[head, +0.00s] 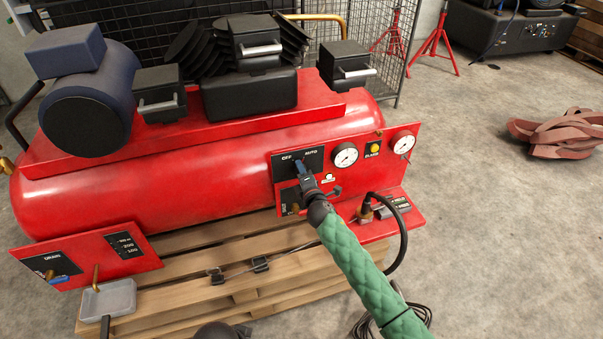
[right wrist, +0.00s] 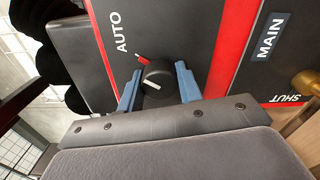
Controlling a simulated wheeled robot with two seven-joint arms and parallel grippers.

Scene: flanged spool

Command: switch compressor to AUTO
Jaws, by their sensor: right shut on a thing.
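The red compressor (head: 150,195) lies on a wooden pallet. Its black OFF/AUTO switch plate (head: 314,158) is on the red front panel. My right gripper (head: 301,167) reaches this plate from below. In the right wrist view the gripper's two blue fingers (right wrist: 157,88) are shut on the sides of the black selector knob (right wrist: 158,76). The knob has a white pointer line, and a red mark sits by it on the AUTO side. The gripper hides the knob in the head view. My left gripper is not in view.
A black cable (head: 403,235) loops at the right. The concrete floor at right is mostly clear.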

